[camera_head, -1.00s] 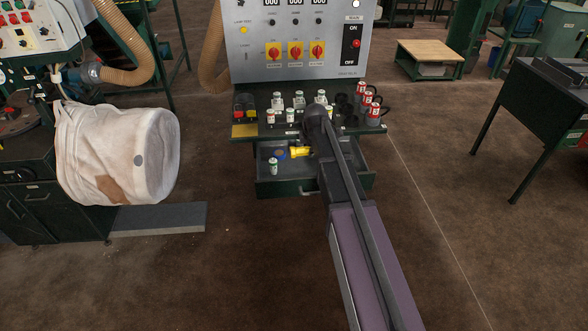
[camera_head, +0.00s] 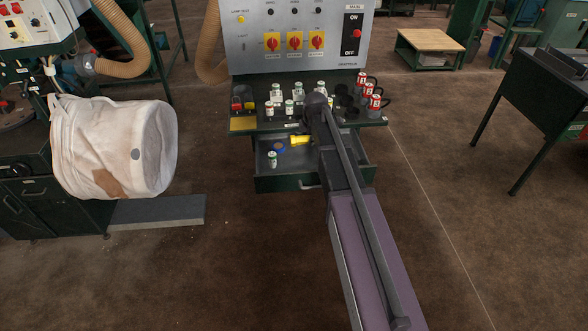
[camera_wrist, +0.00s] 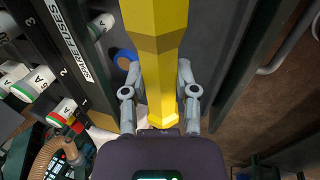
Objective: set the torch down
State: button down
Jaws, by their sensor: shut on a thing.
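The torch is yellow and long. In the head view the torch (camera_head: 299,140) shows as a short yellow piece over the open drawer (camera_head: 268,183) under the control panel. In the wrist view the torch (camera_wrist: 158,60) fills the middle, running up between the fingers. My gripper (camera_wrist: 157,85) is shut on it, one finger on each side. In the head view my own arm hides the gripper and part of the drawer. I cannot tell whether the torch touches the drawer floor.
The drawer also holds a blue ring (camera_head: 278,148) and a white-and-green fuse (camera_head: 272,158). The shelf above carries several fuses (camera_head: 289,106), red-and-white items (camera_head: 375,103) and dark holders. A white bulk bag (camera_head: 110,150) hangs at the left.

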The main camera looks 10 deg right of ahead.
jog(key=shift+d, duration=0.6)
jog(key=shift+f+b, duration=1.2)
jog(key=b, duration=0.5)
send_over(311, 166)
jog(key=f, duration=0.5)
jog(key=shift+s, duration=0.4)
notch_tip(311, 166, down, 5)
jog(key=b, duration=0.4)
jog(key=shift+r+b, duration=0.2)
jog(key=shift+b, duration=0.1)
jog(key=shift+f, duration=0.15)
jog(key=shift+c, duration=1.9)
grip_release()
